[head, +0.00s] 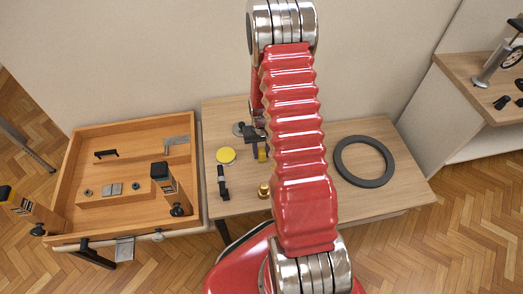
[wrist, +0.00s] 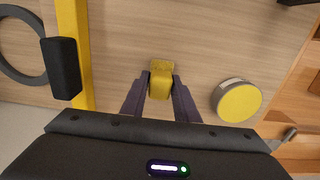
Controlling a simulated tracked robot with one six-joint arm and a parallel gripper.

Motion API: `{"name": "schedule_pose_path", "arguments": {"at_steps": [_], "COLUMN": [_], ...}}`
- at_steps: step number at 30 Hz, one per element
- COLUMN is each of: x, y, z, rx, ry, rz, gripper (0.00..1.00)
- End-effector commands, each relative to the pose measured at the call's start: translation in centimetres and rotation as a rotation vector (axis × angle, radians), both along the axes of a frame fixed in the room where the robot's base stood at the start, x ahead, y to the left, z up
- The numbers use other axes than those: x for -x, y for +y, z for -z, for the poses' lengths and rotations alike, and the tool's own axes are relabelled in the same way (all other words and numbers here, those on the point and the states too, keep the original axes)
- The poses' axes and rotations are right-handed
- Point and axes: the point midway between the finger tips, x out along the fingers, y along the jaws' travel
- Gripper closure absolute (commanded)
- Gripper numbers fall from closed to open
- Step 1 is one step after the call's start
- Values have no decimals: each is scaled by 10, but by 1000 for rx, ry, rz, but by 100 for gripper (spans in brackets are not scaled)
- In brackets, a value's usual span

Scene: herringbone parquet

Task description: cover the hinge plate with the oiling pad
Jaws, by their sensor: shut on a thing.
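My gripper (wrist: 160,86) is shut on a small yellow block (wrist: 161,82), which may be the oiling pad. It is over the table; I cannot tell whether the block touches the wood. In the head view my red arm hides part of this area, and the gripper (head: 255,143) shows just left of the arm. A grey metal plate (head: 179,141) lies at the back right corner of the wooden box, and may be the hinge plate. My gripper is well to the right of it. Another grey plate (head: 125,249) shows at the box's front edge.
The wooden box (head: 95,141) holds small grey squares (head: 114,189), a black handle (head: 106,154) and an upright tool (head: 172,188). On the table are a yellow-topped round tin (head: 226,156), a black tool (head: 223,183), a brass piece (head: 264,190) and a dark ring (head: 364,183).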

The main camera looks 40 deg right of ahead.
Motion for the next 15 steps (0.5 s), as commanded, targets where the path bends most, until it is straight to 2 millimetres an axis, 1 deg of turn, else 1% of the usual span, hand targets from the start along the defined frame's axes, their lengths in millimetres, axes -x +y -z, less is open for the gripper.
{"name": "schedule_pose_path", "arguments": {"at_steps": [3, 4, 13, 15], "x": [0, 0, 0, 0], "y": [0, 0, 0, 0], "z": [4, 5, 4, 4], "rx": [0, 0, 0, 0], "ry": [0, -1, 0, 0], "rz": [0, 0, 0, 0], "gripper": [90, 72, 51, 51]}}
